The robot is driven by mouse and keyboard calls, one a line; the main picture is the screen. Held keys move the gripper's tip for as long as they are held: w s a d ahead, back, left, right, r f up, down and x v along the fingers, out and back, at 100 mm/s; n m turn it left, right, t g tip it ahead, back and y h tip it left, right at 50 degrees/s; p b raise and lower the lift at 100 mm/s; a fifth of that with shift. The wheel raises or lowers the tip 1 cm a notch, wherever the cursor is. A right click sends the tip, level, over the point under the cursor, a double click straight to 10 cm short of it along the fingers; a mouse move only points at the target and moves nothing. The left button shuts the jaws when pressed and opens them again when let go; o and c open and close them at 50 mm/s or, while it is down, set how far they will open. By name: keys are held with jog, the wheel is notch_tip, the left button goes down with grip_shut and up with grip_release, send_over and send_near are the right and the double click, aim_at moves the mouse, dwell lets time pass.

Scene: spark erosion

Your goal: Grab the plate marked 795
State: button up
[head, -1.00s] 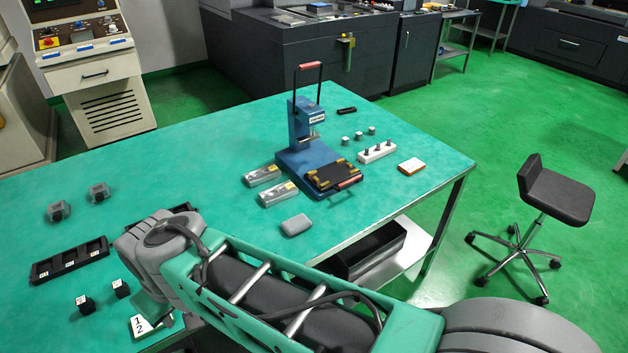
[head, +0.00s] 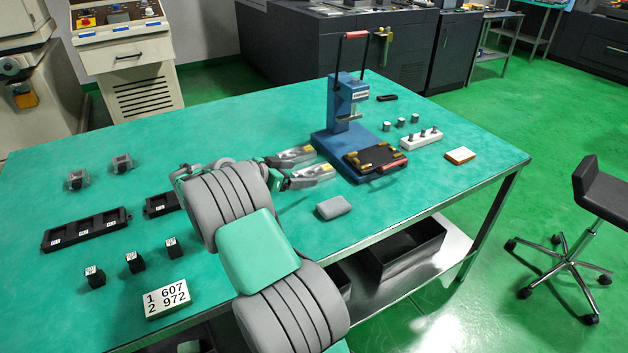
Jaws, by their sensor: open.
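I cannot make out a plate marked 795; the small markings on the table are too small to read.
Black trays (head: 86,230) and several small black labelled blocks (head: 135,262) are at the left. A grey rounded block (head: 334,207) lies in front of the press. A white pin rack (head: 421,139) and an orange-edged pad (head: 460,155) are at the right. The table's (head: 235,120) back left is clear.

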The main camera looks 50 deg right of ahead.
aim_at(314, 172)
jog(key=x, duration=0.6)
jog(key=shift+w, duration=0.35)
jog(key=shift+c, duration=0.6)
grip_shut()
